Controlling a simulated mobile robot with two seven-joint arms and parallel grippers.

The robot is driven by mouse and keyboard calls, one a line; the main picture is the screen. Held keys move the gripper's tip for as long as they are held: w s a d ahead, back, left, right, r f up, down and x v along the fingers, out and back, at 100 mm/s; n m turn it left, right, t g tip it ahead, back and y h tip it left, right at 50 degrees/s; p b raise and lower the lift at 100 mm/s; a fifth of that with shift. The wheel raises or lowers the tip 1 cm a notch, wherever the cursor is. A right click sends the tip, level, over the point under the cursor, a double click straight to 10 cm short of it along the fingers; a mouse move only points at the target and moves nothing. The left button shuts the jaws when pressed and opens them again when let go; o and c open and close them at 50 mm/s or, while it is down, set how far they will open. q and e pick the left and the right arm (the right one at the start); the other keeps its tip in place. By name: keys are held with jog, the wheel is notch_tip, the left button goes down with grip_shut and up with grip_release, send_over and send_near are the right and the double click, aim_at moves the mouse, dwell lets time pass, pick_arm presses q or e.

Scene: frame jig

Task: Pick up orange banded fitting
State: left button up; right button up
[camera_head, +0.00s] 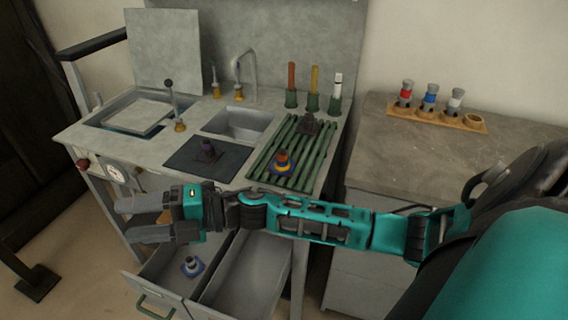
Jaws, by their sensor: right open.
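My left gripper is out of view.
A dark mat (228,165) with a purple-topped piece (207,147) lies beside the rack. An open drawer (247,270) and a fitting with a blue base (192,266) are below my arm. A wooden holder (425,116) with banded fittings stands on the right cabinet.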

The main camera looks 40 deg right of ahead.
jog(key=n+g, duration=0.3)
jog(key=n, duration=0.1)
jog(key=n+g+h+b, duration=0.2)
jog(key=n+g+h, duration=0.3)
jog(key=n+h, duration=0.75)
send_near(282, 152)
jog(key=a+f+m+h, duration=0.1)
jog(key=m+h, duration=0.1)
jog(key=a+f+m+h+b, duration=0.1)
jog(key=a+f+m+h, duration=0.1)
jog(key=shift+w+f, duration=0.15)
jog(key=shift+f, duration=0.1)
jog(key=shift+w+a+f, duration=0.1)
jog(key=shift+f, duration=0.4)
jog(key=f, duration=0.5)
jog(key=shift+w+a, duration=0.3)
jog(key=shift+w, duration=0.05)
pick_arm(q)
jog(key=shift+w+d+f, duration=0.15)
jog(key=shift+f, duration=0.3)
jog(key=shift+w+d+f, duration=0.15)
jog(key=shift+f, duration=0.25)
pick_arm(e)
jog(key=shift+r, duration=0.1)
